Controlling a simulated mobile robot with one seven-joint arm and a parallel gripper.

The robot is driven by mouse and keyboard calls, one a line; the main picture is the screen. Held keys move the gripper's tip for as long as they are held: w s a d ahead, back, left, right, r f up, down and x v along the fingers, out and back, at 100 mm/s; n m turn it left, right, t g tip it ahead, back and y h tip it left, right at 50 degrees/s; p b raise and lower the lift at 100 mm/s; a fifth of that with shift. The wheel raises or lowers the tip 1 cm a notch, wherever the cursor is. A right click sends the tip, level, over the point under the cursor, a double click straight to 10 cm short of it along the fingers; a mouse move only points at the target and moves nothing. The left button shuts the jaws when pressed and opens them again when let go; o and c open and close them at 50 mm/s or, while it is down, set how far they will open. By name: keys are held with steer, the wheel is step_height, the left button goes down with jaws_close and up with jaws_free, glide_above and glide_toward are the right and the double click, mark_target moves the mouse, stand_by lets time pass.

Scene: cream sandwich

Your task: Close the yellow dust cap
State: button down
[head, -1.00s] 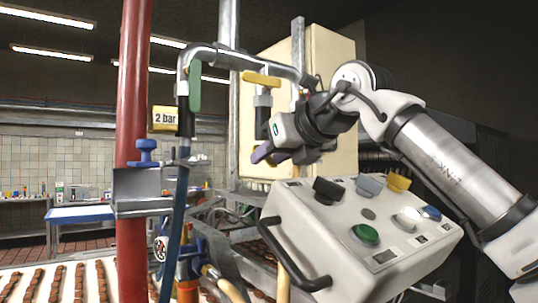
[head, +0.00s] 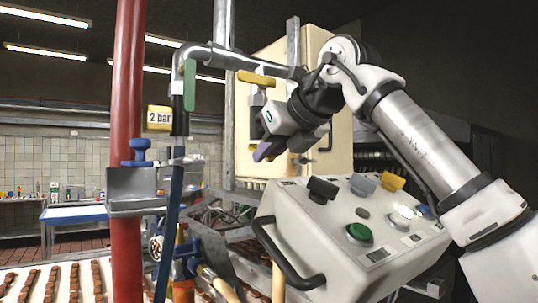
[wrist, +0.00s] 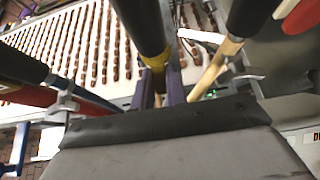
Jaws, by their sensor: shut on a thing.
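The yellow dust cap (wrist: 157,68) shows in the wrist view at the lower end of a black pipe stub (wrist: 140,22). My gripper (wrist: 160,90) is shut on it, with a purple finger on either side. In the head view my gripper (head: 268,150) is below the yellow-handled valve (head: 257,79), at the bottom of its black stub (head: 257,118). Whether the cap is fully seated cannot be told.
A grey-white control box (head: 350,235) with buttons and a black handle stands just below right. A red post (head: 127,130) and a green-handled valve (head: 189,85) with a blue hose are at left. A conveyor (head: 50,285) with chocolate bars lies below.

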steer(key=shift+a+r+g, duration=0.1)
steer(key=shift+r+g, duration=0.2)
steer(key=shift+r, duration=0.5)
steer(key=c, duration=1.6)
jaws_free()
steer(key=shift+o, duration=1)
steer(key=shift+f, duration=0.15)
steer(key=shift+w+f+h, duration=0.1)
steer(key=shift+f+h, duration=0.05)
steer(key=shift+h, duration=0.15)
steer(key=shift+v, duration=3.75)
